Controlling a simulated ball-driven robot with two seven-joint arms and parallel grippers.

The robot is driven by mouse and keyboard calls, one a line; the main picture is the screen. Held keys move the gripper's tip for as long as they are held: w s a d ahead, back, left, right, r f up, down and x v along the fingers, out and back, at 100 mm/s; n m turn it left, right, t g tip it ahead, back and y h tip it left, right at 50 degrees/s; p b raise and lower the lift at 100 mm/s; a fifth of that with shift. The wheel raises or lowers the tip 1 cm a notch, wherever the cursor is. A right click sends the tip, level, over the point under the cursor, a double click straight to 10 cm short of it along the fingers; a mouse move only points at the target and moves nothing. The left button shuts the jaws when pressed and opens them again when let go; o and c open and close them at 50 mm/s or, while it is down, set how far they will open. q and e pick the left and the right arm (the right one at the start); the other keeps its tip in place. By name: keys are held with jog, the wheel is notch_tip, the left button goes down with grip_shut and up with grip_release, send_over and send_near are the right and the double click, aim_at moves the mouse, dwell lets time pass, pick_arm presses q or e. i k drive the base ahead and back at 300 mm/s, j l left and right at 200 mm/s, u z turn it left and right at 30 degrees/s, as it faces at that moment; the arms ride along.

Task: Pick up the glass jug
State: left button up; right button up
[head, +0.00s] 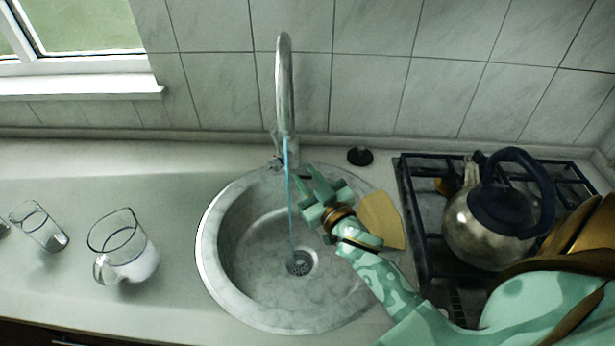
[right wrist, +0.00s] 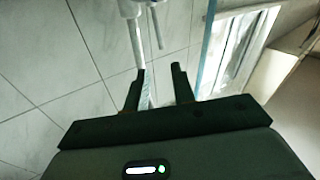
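The clear glass jug (head: 122,250) stands on the counter to the left of the sink in the head view, with something whitish in its lower part. Its handle is on the near left side. My right gripper (head: 306,176) is over the right back part of the sink, near the running water and far to the right of the jug. Its two fingers are apart with nothing between them. The fingers also show apart in the right wrist view (right wrist: 158,82), against the tap and tiled wall. My left gripper is not in view.
A drinking glass (head: 38,228) stands left of the jug. The round sink (head: 212,260) has a tall tap (head: 285,85) with a thin blue stream of water (head: 291,200). A kettle (head: 482,228) stands on the stove at right. A tan board (head: 385,220) lies beside the sink.

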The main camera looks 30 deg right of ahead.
aim_at(119, 241)
jog(key=k+j, duration=0.1)
jog(key=k, duration=1.4)
